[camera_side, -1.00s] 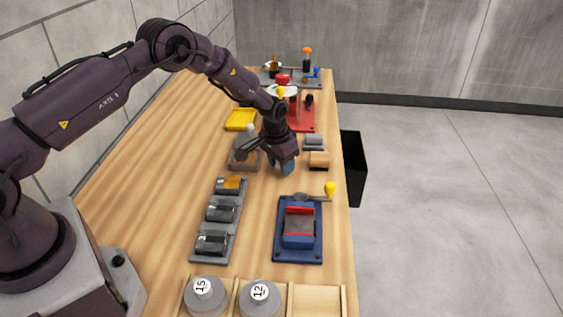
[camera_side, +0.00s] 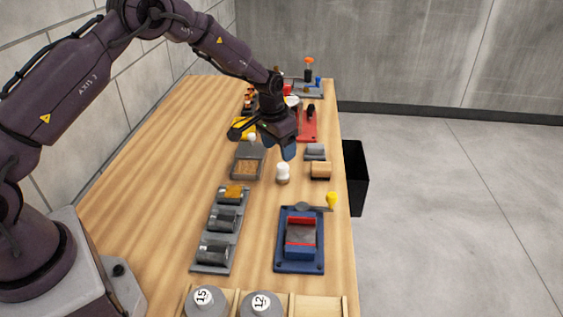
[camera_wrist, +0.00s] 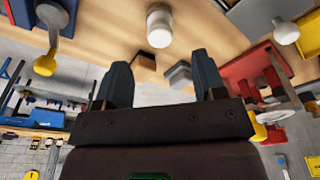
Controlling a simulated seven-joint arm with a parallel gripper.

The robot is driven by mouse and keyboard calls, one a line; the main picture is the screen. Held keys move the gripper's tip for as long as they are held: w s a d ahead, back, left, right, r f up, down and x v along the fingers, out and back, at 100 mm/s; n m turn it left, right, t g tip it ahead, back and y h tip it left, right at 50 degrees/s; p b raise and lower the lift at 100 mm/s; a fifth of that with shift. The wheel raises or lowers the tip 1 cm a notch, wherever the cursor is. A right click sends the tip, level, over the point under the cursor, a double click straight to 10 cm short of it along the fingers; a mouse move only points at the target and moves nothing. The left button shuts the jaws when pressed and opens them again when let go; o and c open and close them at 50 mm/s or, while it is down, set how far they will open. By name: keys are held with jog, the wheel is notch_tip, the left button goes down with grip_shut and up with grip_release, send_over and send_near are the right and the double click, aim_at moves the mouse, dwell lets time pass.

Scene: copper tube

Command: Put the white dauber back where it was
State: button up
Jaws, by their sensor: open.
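The white dauber (camera_side: 283,170) stands upright on the bare wood of the table, between the grey tray and the small blocks at the right edge. In the wrist view the white dauber (camera_wrist: 160,25) shows as a white cylinder beyond the fingertips. My gripper (camera_side: 287,150) is above and slightly behind it, pointing down. In the wrist view my gripper (camera_wrist: 162,78) has its two dark fingers spread wide, with nothing between them and clear of the dauber.
A grey tray (camera_side: 236,164) with a brown inside lies left of the dauber. A white-knobbed tool (camera_side: 252,137) is behind it. A tan block (camera_side: 320,170) and a grey block (camera_side: 315,151) lie to the right. A blue fixture (camera_side: 286,264) with a yellow-knobbed lever is in front.

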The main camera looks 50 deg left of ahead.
jog(key=shift+s+r, duration=0.15)
jog(key=shift+r, duration=0.65)
jog(key=shift+s+r, duration=0.15)
jog(key=shift+r, duration=0.65)
jog(key=s+d+r+t, duration=0.1)
jog(key=s+d+r, duration=0.1)
jog(key=s+r, duration=0.55)
jog(key=s+d+r+t, duration=0.15)
jog(key=s+r, duration=0.25)
jog(key=r, duration=0.7)
jog(key=s+d+r, duration=0.1)
jog(key=s+r, duration=0.1)
jog(key=s, duration=0.8)
jog(key=s+d+r+t, duration=0.1)
jog(key=s+d+r, duration=0.1)
jog(key=s, duration=0.8)
jog(key=shift+s, duration=0.25)
jog(key=shift+d, duration=0.1)
